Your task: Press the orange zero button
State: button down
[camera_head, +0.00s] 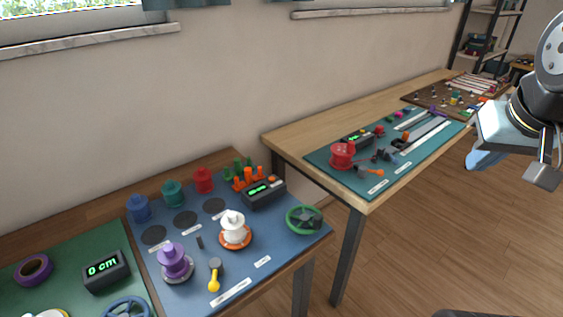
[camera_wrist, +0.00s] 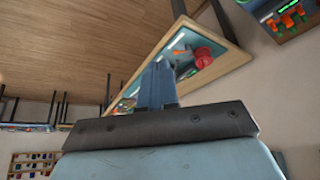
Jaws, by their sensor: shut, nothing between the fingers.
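A black display box (camera_head: 263,192) with green digits stands on the blue mat of the near table. A small orange spot shows at its top edge, which may be the orange zero button (camera_head: 272,178); it is too small to be sure. Another black box (camera_head: 105,271) reads "0 cm" on the green mat at the lower left. A third display box (camera_head: 357,139) stands on the far table, with a red-orange part near it. My gripper (camera_head: 483,160) is in the air at the right, apart from all the boxes. Its blue fingers are together and empty in the wrist view (camera_wrist: 158,75).
Red, teal and blue spools, a purple spool (camera_head: 173,262), a white spool (camera_head: 233,229), orange and green pegs, and a green handwheel (camera_head: 304,219) crowd the blue mat (camera_head: 290,262). The far table (camera_head: 290,131) holds a red spool (camera_head: 342,154). Open floor lies at the lower right.

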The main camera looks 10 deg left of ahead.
jog(key=shift+w, duration=0.35)
jog(key=w+a+f+n+t, duration=0.1)
jog(key=w+a+f, duration=0.2)
jog(key=w+a, duration=0.55)
jog(key=w+a+f+t, duration=0.1)
jog(key=w+a+f, duration=0.3)
jog(key=w, duration=0.8)
jog(key=w+a+f+y, duration=0.1)
jog(key=a+f+y, duration=0.1)
jog(key=a, duration=0.7)
jog(key=w+a+f+g+y, duration=0.1)
jog(key=w+a+f+y, duration=0.1)
jog(key=a+f, duration=0.3)
jog(key=w+a+f+n+g+y, duration=0.1)
jog(key=w+a+f+y, duration=0.1)
jog(key=a, duration=1)
notch_tip(320, 180, down, 2)
jog(key=shift+a+f+y, duration=0.1)
jog(key=shift+a+y, duration=0.3)
jog(key=shift+y, duration=0.4)
